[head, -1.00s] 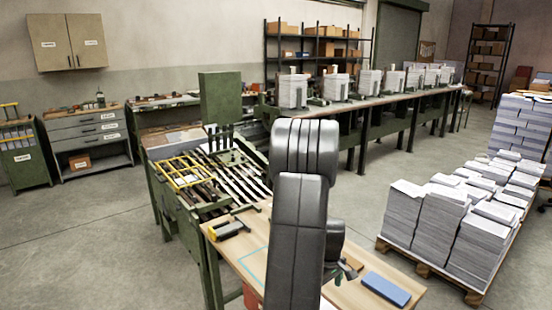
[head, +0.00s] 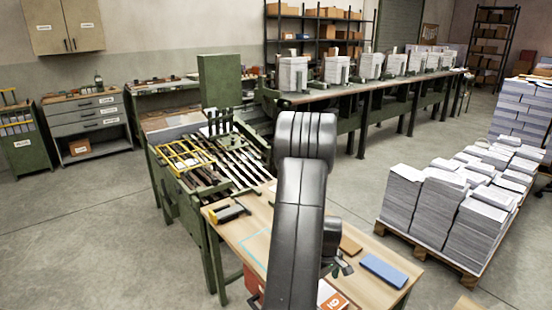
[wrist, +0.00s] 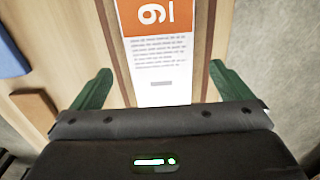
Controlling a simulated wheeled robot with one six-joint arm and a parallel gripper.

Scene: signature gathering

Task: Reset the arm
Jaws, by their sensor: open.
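My arm rises in the middle of the head view and bends down over the wooden table (head: 240,236). My gripper (wrist: 150,88) shows in the wrist view with its two green fingers wide apart. Nothing is between them in their grasp. A printed sheet with an orange block and a numeral (wrist: 160,50) lies on the wood ahead of the fingers. Part of this sheet shows in the head view (head: 332,297) beside my arm. In the head view my arm hides most of the gripper.
A blue block (head: 384,270) and a brown block (head: 350,245) lie on the table right of my arm. A yellow-and-black tool (head: 229,214) lies at its left. A green machine with rollers (head: 215,165) stands behind. Pallets of paper stacks (head: 440,205) stand at right.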

